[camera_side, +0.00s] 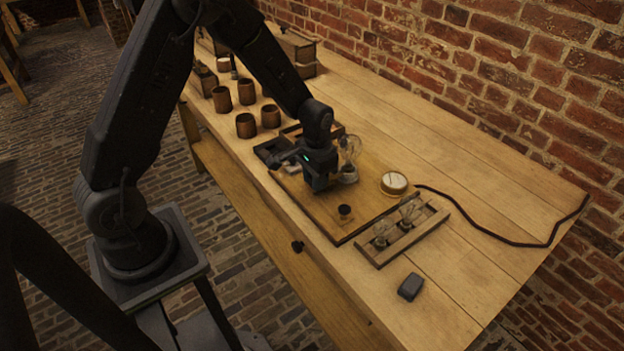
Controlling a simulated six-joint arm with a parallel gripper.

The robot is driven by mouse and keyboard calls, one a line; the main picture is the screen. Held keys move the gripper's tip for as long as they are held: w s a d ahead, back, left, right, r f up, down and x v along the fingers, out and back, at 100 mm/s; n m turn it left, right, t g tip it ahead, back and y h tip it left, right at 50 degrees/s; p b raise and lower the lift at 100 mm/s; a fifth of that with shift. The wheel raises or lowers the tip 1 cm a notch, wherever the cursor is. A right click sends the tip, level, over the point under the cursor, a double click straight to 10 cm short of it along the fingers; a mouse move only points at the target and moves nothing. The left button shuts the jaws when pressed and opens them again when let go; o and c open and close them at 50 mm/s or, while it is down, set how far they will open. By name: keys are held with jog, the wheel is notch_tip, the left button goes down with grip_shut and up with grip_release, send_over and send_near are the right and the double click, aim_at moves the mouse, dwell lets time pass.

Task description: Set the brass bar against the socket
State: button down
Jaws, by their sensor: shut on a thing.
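My gripper (318,186) points down low over the wooden board (370,205). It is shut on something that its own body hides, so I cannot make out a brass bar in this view. A clear glass bulb (350,148) stands upright just right of my gripper. The pale socket (349,174) shows under the bulb, very close to the gripper's right side. I cannot tell whether the gripper or the thing in it touches the socket.
A small dark knob (345,211) sits near the board's front edge. A round dial (394,183) with a black cable (480,228) is at right. A bulb rack (402,240) and dark block (411,286) lie nearer. Several brown jars (246,125) stand behind left. The table's right end is mostly clear.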

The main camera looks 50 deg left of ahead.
jog(key=shift+w, duration=0.35)
jog(key=c, duration=1.4)
grip_release()
jog(key=o, duration=0.5)
jog(key=shift+s, duration=0.1)
jog(key=shift+r, duration=0.1)
notch_tip(320, 180, up, 14)
jog(key=shift+f, duration=0.15)
jog(key=s+d+r+t, duration=0.2)
jog(key=s+r, duration=0.1)
jog(key=s, duration=0.3)
jog(key=s+d+r+t, duration=0.2)
jog(key=s+r, duration=0.2)
jog(key=s, duration=0.3)
jog(key=s+d+r+t, duration=0.1)
jog(key=s+d+r, duration=0.1)
jog(key=s+r, duration=0.2)
jog(key=shift+s+r+t, duration=0.15)
jog(key=shift+s+t, duration=0.05)
jog(key=shift+s, duration=0.55)
jog(key=shift+s+r+t, duration=0.1)
jog(key=shift+s+t, duration=0.1)
jog(key=shift+s, duration=0.5)
